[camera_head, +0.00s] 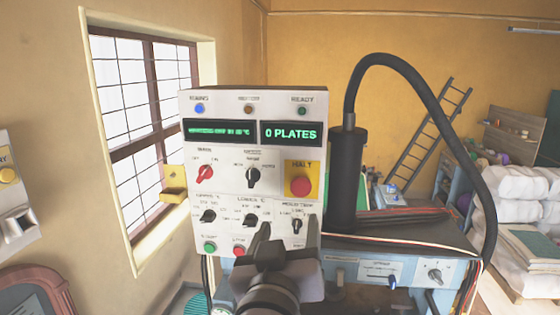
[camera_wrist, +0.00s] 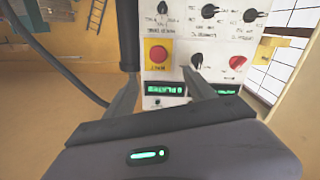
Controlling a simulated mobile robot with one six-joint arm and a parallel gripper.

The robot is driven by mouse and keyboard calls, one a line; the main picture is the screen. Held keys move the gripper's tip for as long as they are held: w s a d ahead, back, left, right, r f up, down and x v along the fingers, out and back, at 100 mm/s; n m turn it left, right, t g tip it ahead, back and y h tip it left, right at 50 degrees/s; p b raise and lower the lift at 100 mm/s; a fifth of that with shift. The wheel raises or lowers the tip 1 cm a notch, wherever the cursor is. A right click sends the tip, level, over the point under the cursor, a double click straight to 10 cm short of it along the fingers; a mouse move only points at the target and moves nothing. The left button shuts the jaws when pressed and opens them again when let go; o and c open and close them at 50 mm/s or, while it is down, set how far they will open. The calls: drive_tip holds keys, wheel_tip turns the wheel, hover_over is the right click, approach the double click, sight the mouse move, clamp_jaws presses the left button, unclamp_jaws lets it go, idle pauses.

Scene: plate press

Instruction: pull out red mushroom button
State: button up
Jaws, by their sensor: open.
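The red mushroom button (camera_head: 300,186) sits on a yellow plate marked HALT, at the right side of the white control panel (camera_head: 222,180). The button also shows in the wrist view (camera_wrist: 158,54), where the panel appears upside down. My gripper (camera_head: 288,230) is open and empty, in front of the panel's lower right part and below the button in the head view. In the wrist view its fingertips (camera_wrist: 162,77) point at the panel, with the button seen between and just beyond them. The fingers appear apart from the button.
A red knob (camera_head: 205,174) and several black knobs surround the button. A green push button (camera_head: 210,247) and a red one (camera_head: 239,250) sit at the panel's bottom. A black cylinder (camera_head: 347,180) with a thick hose stands close to the panel's right.

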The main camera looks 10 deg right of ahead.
sight(300, 188)
drive_tip(key=x, duration=1)
drive_tip(key=p+x, duration=0.1)
drive_tip(key=x, duration=0.4)
drive_tip(key=shift+d+f, duration=0.15)
drive_tip(key=shift+d, duration=0.25)
drive_tip(key=shift+w, duration=0.4)
drive_tip(key=shift+s, duration=0.1)
drive_tip(key=shift+c, duration=0.2)
drive_tip(key=c, duration=0.3)
clamp_jaws()
